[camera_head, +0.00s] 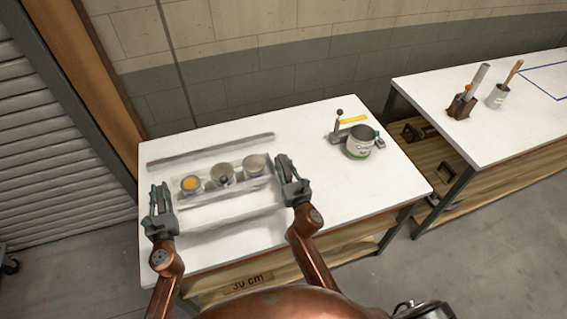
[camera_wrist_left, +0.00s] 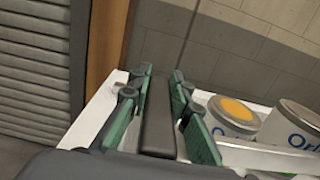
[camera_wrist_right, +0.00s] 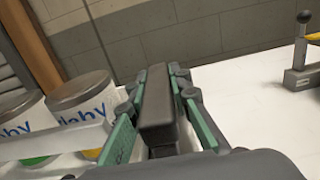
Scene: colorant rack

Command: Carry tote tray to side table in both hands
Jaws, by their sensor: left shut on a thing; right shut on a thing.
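My left gripper (camera_head: 158,200) is shut on the tray's dark left handle (camera_wrist_left: 157,115). My right gripper (camera_head: 287,170) is shut on its dark right handle (camera_wrist_right: 157,110). Each handle stands between green-padded fingers in its wrist view. I cannot tell whether the tray touches the table.
An open green-labelled can (camera_head: 360,142) stands by a small lever device (camera_head: 338,128) at right.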

